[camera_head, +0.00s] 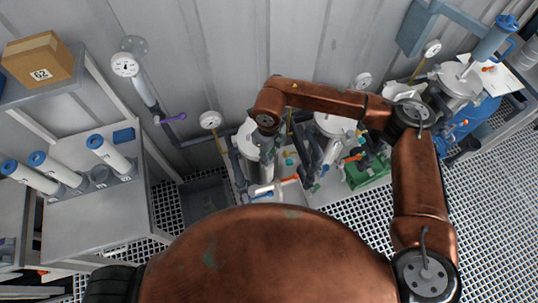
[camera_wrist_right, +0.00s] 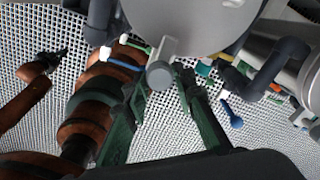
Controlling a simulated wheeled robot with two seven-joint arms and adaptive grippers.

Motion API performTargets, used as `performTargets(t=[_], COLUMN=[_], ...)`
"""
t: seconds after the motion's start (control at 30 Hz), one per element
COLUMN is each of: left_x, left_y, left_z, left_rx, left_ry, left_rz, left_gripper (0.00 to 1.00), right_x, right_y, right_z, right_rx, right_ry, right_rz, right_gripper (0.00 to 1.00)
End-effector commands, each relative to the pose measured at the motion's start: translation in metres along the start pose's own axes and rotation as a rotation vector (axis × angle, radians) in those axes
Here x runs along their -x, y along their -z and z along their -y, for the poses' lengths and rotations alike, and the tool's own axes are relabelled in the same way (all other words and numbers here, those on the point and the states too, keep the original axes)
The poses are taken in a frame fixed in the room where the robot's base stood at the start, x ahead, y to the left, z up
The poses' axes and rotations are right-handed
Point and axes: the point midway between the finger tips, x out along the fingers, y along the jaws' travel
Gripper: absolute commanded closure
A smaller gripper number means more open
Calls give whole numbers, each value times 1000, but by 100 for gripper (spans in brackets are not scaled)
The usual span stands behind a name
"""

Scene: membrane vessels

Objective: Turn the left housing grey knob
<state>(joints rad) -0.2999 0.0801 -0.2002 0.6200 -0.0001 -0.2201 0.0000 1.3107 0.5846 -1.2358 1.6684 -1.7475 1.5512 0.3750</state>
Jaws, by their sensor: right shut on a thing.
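The left housing is a pale grey cylinder (camera_head: 249,141) under my right forearm in the head view. Its rounded grey body (camera_wrist_right: 185,22) fills the top of the right wrist view. The grey knob (camera_wrist_right: 160,74) sticks out from it towards the camera. My right gripper (camera_wrist_right: 164,88) has its green fingers on both sides of the knob and is shut on it. In the head view the knob and these fingertips cannot be made out. What looks like my left gripper (camera_wrist_right: 53,57) is small and dark at the wrist view's left; its jaws are unclear.
More housings (camera_head: 335,124) with pipes and small coloured valves stand to the right. A blue-handled valve (camera_wrist_right: 231,116) lies close right of my fingers. A grey shelf (camera_head: 95,210) with white cartridges is at left. Grating floor (camera_head: 490,210) is open at right.

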Motion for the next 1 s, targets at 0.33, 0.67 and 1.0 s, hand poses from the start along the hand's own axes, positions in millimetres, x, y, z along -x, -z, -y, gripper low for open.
performTargets(t=[0.33,0.67,1.0], left_x=[-2,-2,-2], left_y=[-1,-1,0], left_z=[0,0,0], left_rx=[0,0,1], left_ry=[0,0,0], left_rz=[1,1,0], left_gripper=[100,100,100], right_x=[1,1,0], right_y=[-1,-1,0], right_z=[1,1,0], right_rx=[-57,-58,-56], right_ry=[1,1,1], right_rz=[2,2,1], right_gripper=[100,100,58])
